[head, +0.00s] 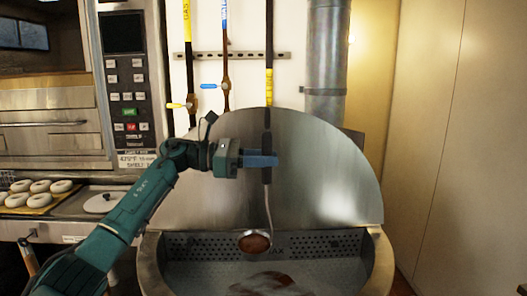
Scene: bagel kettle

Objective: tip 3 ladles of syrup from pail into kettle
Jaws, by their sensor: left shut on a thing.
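My left gripper (262,161) is shut on the dark handle of a ladle (267,200). The ladle hangs nearly upright over the kettle (152,262), a wide round steel vat with a tall curved back plate. The ladle's bowl (255,242) faces up and holds brown syrup (254,243). It hangs in front of the perforated strip at the kettle's back. A reddish-brown patch (272,284) shows inside the kettle at the bottom edge of the view. The pail cannot be made out. My right gripper is out of view.
An oven with a control panel (125,75) stands at the left. A tray of bagels (40,197) and a round white lid (104,203) lie below it. Pipes with valve handles (211,86) run down the wall behind the kettle. Bare panels (450,130) are at the right.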

